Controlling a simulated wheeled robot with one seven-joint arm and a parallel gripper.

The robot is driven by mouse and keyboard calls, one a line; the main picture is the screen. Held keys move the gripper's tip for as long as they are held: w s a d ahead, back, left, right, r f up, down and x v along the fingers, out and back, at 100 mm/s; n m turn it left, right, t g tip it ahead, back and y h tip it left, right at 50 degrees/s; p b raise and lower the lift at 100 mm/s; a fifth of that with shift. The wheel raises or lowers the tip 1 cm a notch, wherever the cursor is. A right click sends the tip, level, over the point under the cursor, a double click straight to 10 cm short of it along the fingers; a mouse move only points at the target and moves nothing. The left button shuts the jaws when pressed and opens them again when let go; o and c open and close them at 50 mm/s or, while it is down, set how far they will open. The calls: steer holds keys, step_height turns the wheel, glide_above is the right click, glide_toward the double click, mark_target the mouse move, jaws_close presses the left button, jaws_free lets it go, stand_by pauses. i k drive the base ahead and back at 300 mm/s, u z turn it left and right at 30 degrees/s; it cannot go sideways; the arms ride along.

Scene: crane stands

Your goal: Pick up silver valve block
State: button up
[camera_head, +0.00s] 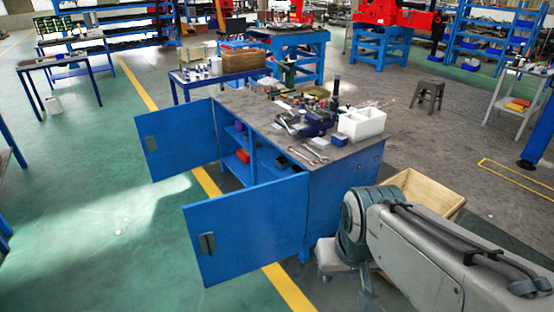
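I cannot pick out the silver valve block for certain. The grey top of the blue workbench (240,102) holds many small items, too small to tell apart. Among them are a grey-silver piece (289,119) with a dark blue tool (318,122) beside it, and silver hand tools (316,152) near the front edge. My grey arm (420,250) reaches in from the lower right, to the right of the bench's near end. My gripper does not show, so its opening and contents are hidden.
Both blue cabinet doors, the far one (175,138) and the near one (247,232), stand open into the left floor. A white divided bin (361,123) sits on the bench's right side. A wooden crate (428,189) stands behind my arm.

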mark_target(282, 164)
steer(key=u, duration=1.5)
steer(key=i, duration=5.65)
steer(key=z, duration=4)
